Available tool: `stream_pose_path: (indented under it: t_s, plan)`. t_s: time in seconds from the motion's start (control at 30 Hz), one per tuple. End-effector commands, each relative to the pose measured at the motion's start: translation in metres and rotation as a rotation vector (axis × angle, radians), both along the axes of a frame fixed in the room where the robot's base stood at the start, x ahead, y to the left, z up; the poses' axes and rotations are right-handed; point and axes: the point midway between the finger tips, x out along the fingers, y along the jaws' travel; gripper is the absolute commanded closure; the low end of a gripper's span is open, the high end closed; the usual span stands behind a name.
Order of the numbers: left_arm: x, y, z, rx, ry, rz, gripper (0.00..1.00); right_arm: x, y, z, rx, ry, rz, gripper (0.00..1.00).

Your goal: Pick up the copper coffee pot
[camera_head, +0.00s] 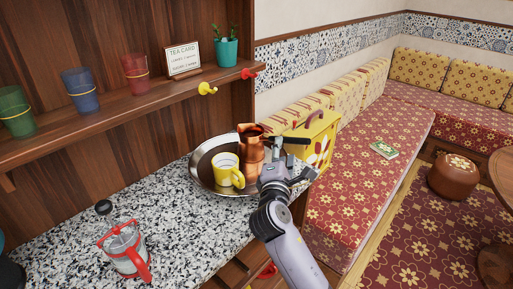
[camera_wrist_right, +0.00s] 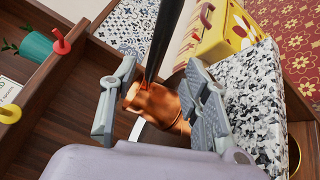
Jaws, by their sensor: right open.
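The copper coffee pot (camera_head: 250,158) stands upright on a round metal tray (camera_head: 203,157) on the speckled counter. Its dark handle points right in the head view. My right gripper (camera_head: 275,172) is just right of the pot, partly in front of its lower body. In the right wrist view the pot (camera_wrist_right: 158,106) shows between the spread fingers of my right gripper (camera_wrist_right: 158,98), with its dark handle running up the picture. The fingers are open; I cannot tell whether either touches the pot. My left gripper is not in view.
A yellow mug (camera_head: 226,171) stands on the tray, close left of the pot. A yellow box (camera_head: 318,138) is close behind on the right. A glass jug with red handle (camera_head: 126,252) stands at the counter's front left. A shelf (camera_head: 110,113) with cups runs above.

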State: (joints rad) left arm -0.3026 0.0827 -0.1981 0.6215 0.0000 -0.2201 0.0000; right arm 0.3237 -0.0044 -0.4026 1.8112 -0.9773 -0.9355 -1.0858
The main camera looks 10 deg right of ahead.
Motion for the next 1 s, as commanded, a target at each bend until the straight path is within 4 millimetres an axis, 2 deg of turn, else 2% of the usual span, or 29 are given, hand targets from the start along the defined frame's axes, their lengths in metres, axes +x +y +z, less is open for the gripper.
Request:
stream_pose_path:
  t_s: [0.17,0.33,0.5,0.77,1.0]
  plan:
    - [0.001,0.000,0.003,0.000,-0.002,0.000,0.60,0.010,-0.005,0.003,0.000,0.000,-0.001,0.57]
    - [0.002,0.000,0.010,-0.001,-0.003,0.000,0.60,0.032,-0.018,0.011,0.000,0.000,-0.001,0.57]
    - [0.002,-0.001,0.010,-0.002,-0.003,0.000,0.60,0.049,-0.024,0.008,0.000,0.001,0.000,0.57]
    - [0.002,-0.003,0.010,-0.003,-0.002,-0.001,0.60,0.051,-0.025,0.007,0.001,0.001,0.001,0.57]
    - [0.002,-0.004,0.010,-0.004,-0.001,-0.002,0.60,0.051,-0.024,0.007,0.001,0.001,0.001,0.73]
